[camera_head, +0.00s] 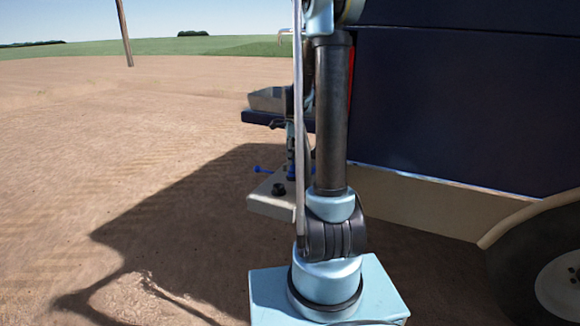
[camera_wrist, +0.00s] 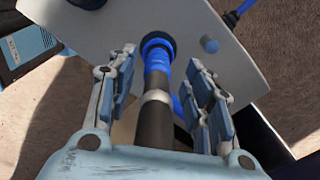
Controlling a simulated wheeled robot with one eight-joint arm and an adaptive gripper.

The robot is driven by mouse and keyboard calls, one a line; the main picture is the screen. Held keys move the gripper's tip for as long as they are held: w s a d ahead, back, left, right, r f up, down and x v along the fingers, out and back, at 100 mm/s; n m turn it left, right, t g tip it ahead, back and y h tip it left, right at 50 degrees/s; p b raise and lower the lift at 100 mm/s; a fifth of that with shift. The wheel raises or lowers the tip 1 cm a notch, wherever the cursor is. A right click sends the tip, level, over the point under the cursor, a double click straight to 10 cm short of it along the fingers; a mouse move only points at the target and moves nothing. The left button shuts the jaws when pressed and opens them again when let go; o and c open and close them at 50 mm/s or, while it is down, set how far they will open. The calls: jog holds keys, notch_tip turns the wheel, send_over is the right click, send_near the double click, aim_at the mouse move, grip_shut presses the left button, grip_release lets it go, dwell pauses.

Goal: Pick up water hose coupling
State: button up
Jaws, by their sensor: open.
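The water hose coupling (camera_wrist: 160,66) shows in the wrist view as a blue cylinder with a black end, above a metal ring and a dark grey pipe-like length. My gripper (camera_wrist: 161,57) is open, with one finger on each side of the coupling. A gap shows between the coupling and the left finger; the right finger sits farther off, with another blue part partly seen between. Whether the fingers are level with the coupling in depth I cannot tell. In the head view my own arm stands in front, and I cannot make out the coupling or the gripper clearly.
A light grey plate (camera_wrist: 115,38) lies behind the coupling, with a blue-grey peg (camera_wrist: 209,45) on it. In the head view, a grey platform (camera_head: 268,207) and a dark blue machine body (camera_head: 460,110) stand close to my arm, with a wheel (camera_head: 562,285) at right. Open soil lies left.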

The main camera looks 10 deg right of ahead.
jog(key=shift+d+f, duration=0.1)
jog(key=shift+f, duration=1.8)
grip_shut()
